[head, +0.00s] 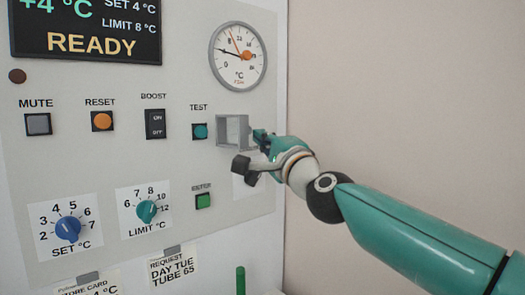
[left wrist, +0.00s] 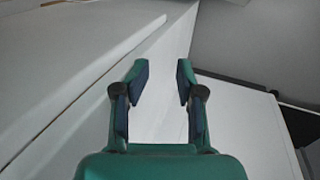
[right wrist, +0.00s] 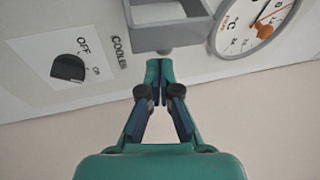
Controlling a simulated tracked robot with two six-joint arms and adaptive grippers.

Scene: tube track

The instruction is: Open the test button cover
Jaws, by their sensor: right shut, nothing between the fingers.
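The test button cover (head: 233,132) is a grey, hollow box-like frame. It stands swung out to the right of the teal TEST button (head: 200,131), which is uncovered. The cover also shows in the right wrist view (right wrist: 165,36), at the top, just beyond my fingertips. My right gripper (head: 259,137) is at the right side of the cover, shut and empty; whether it touches the cover is unclear. It also shows shut in the right wrist view (right wrist: 158,66). My left gripper (left wrist: 159,72) is open and empty, and only its own wrist view shows it.
The grey panel (head: 100,190) carries MUTE (head: 38,124) and RESET (head: 102,121) buttons, a BOOST switch (head: 155,124) and two dials. A round gauge (head: 238,57) is above the cover. A COOLER knob (right wrist: 68,68) is near my right gripper. The wall at right is bare.

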